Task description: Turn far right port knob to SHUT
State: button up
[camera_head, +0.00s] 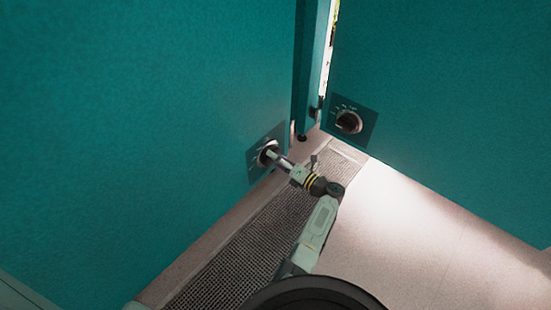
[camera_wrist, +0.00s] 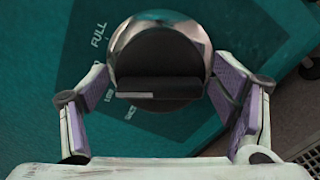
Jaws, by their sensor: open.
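A round knob (camera_head: 267,154) with a metal rim sits on a dark plate on the left teal wall in the head view. My gripper (camera_head: 280,161) is at this knob. In the wrist view the knob (camera_wrist: 160,55) has a black face and a raised black bar with a white mark at its left part. The word FULL and other small markings are on the plate to its left. My gripper (camera_wrist: 163,88) is open, its purple-padded fingers on either side of the knob; I cannot tell if they touch it. A second knob (camera_head: 348,122) is on the right teal wall, apart from my gripper.
The two teal walls (camera_head: 440,90) meet near a narrow bright gap (camera_head: 328,50). A grated strip (camera_head: 240,240) runs along the foot of the left wall. The pale floor (camera_head: 410,240) to the right is clear.

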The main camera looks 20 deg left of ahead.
jog(key=shift+c, duration=0.5)
jog(key=c, duration=0.8)
jog(key=shift+c, duration=0.2)
jog(key=shift+r+n+p, duration=0.1)
jog(key=shift+n+p, duration=0.4)
jog(key=shift+n, duration=0.6)
jog(key=n, duration=0.3)
jog(key=shift+s+n+p, duration=0.1)
jog(key=shift+n+p, duration=0.2)
jog(key=n, duration=0.6)
jog(key=shift+s+b, duration=0.1)
jog(key=shift+b, duration=0.2)
